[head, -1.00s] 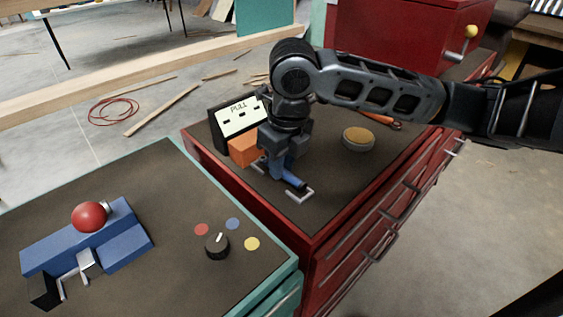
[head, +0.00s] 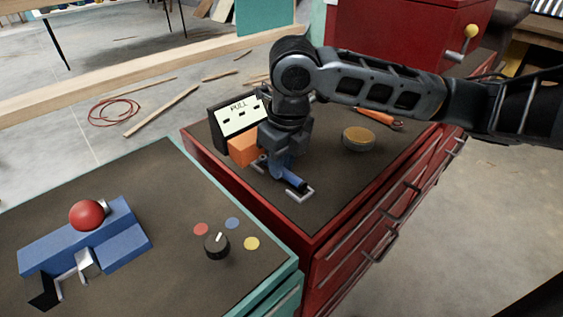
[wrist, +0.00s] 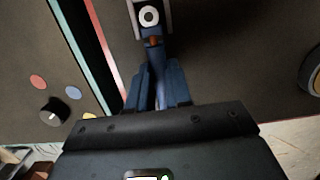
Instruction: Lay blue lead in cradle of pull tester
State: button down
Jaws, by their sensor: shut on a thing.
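The pull tester (head: 245,146) stands on the red cabinet, with an orange block and a tilted white panel marked PULL. Its cradle shows as pale metal brackets, the near one (head: 300,196) and one by the orange block (head: 258,166). My gripper (head: 280,168) points down over the cradle and is shut on the blue lead (head: 294,181). In the wrist view the lead (wrist: 156,62) runs out from between the fingers to a ring end (wrist: 149,16) at a pale bracket. The lead lies low along the cradle; I cannot tell whether it touches it.
A round tin (head: 359,139) and an orange-handled tool (head: 382,119) lie right of my gripper. A teal cabinet (head: 150,200) at left holds a blue device with a red ball (head: 86,215) and a black dial (head: 217,245). The red cabinet's front top is clear.

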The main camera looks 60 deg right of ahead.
jog(key=shift+f+b, duration=0.65)
jog(key=shift+f, duration=0.05)
dwell(0.7)
jog(key=c, duration=1)
grip_release()
jog(key=shift+o, duration=0.2)
jog(key=shift+r, duration=0.1)
jog(key=r, duration=0.5)
jog(key=s+r, duration=0.1)
jog(key=r, duration=0.1)
jog(key=shift+a+r, duration=0.15)
jog(key=shift+r, duration=0.15)
